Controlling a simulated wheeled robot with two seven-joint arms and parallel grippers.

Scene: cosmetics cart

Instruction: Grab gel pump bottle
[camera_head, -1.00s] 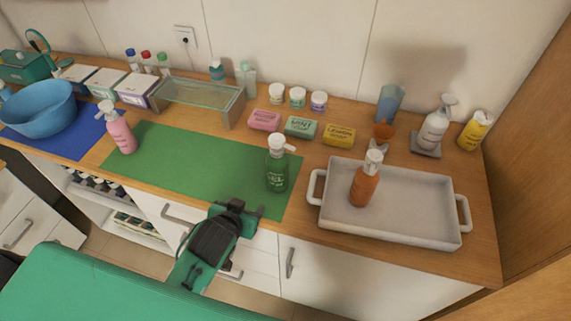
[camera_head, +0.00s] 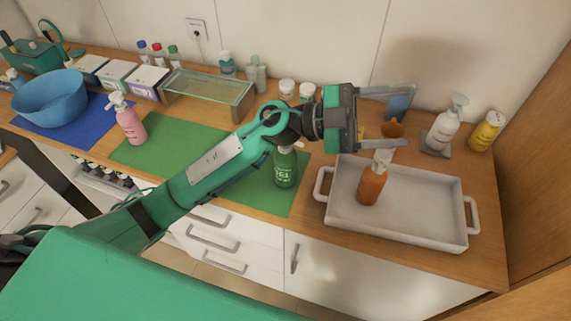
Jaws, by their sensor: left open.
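The green gel pump bottle (camera_head: 285,170) stands upright on the green mat (camera_head: 180,150), near its right end. My right gripper is not in view.
A white tray (camera_head: 420,228) holds an orange pump bottle (camera_head: 372,185). A white pump bottle (camera_head: 443,128) and a yellow bottle (camera_head: 485,131) stand at the right. A pink pump bottle (camera_head: 131,124) stands at the mat's left.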

